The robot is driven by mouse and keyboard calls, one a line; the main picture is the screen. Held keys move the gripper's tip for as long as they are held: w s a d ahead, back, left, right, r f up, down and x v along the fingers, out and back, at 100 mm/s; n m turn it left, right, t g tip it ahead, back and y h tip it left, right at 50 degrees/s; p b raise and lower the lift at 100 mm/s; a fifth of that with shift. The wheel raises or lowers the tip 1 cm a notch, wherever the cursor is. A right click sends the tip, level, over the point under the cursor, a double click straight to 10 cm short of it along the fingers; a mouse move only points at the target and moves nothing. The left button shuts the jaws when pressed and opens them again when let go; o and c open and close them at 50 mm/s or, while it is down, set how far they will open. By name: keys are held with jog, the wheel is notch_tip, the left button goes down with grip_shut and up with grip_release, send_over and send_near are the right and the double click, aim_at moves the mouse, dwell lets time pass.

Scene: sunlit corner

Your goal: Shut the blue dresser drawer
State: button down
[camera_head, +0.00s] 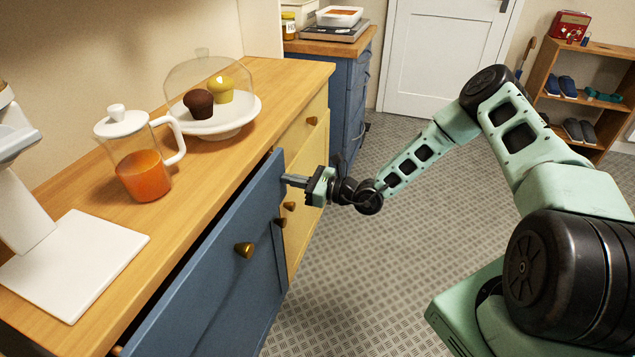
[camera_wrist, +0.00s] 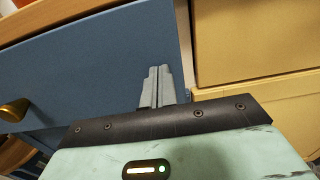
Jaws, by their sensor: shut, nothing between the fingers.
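The blue drawer (camera_head: 205,290) stands pulled out from under the wooden worktop. A dark gap shows between its front and the worktop edge. Its brass knob (camera_head: 244,249) shows on the front, and also at the left of the wrist view (camera_wrist: 14,113). My gripper (camera_head: 288,180) is shut and empty, with its fingertips at the upper right end of the drawer front. In the wrist view my gripper (camera_wrist: 161,72) lies over the blue front (camera_wrist: 95,65), near its right edge. I cannot tell whether the fingertips touch it.
Yellow drawers (camera_head: 306,150) adjoin on the right. On the worktop (camera_head: 60,190) stand a juice jug (camera_head: 142,175), a domed cake stand (camera_head: 225,125) with two muffins and a white appliance (camera_head: 70,265). A shoe shelf (camera_head: 585,95) stands far right. The floor (camera_head: 370,270) beside the drawers is open.

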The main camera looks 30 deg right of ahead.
jog(key=x, duration=0.4)
jog(key=shift+w+a, duration=0.25)
jog(key=shift+w+a+r, duration=0.1)
jog(key=shift+w+a, duration=0.05)
jog(key=shift+a, duration=0.05)
jog(key=shift+w+r, duration=0.1)
